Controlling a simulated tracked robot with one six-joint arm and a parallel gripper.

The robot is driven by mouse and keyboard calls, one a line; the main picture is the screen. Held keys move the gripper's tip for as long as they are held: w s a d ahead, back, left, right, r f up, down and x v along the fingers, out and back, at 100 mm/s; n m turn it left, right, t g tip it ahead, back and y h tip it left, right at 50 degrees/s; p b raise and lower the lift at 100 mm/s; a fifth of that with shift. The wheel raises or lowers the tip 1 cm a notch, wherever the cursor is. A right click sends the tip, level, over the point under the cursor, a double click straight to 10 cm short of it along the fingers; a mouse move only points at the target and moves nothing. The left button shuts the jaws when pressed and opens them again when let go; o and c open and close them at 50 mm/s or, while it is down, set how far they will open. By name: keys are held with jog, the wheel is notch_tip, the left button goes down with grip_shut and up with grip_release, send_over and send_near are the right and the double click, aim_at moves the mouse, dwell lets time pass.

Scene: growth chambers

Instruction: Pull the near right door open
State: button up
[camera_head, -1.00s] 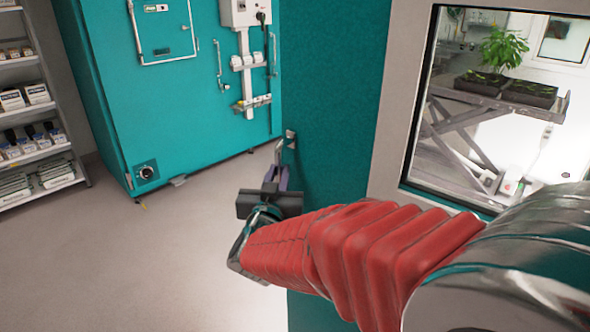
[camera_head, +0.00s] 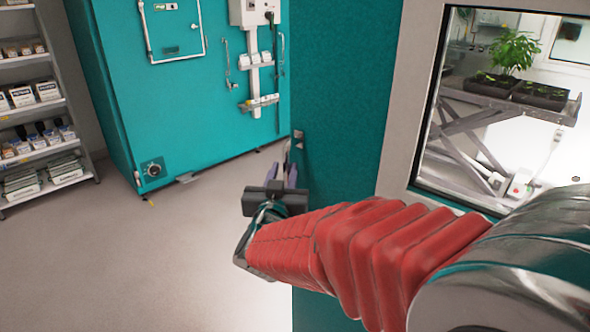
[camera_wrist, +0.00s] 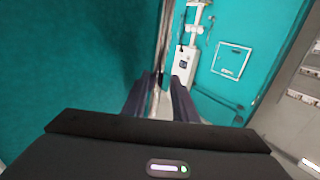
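The near right door (camera_head: 338,120) is a teal panel on the right side of the head view, beside a pale frame with a window. Its metal handle (camera_head: 290,150) stands at the door's left edge. My gripper (camera_head: 286,172) is at that handle, and the red-sleeved arm reaches to it from the right. In the wrist view the teal door (camera_wrist: 70,70) fills the left side. The metal handle (camera_wrist: 157,100) runs between the two dark purple fingers of my gripper (camera_wrist: 160,85), which appear closed around it. The exact finger contact is small and partly hidden.
A teal chamber (camera_head: 190,80) stands across the room, with a white control box on its front. A shelf (camera_head: 35,110) with boxes and bottles is at the far left. The grey floor (camera_head: 150,260) between is clear. Plants (camera_head: 512,50) show behind the window.

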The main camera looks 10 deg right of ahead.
jog(key=v, duration=1.3)
jog(key=shift+s, duration=0.4)
jog(key=shift+s+a+f, duration=0.1)
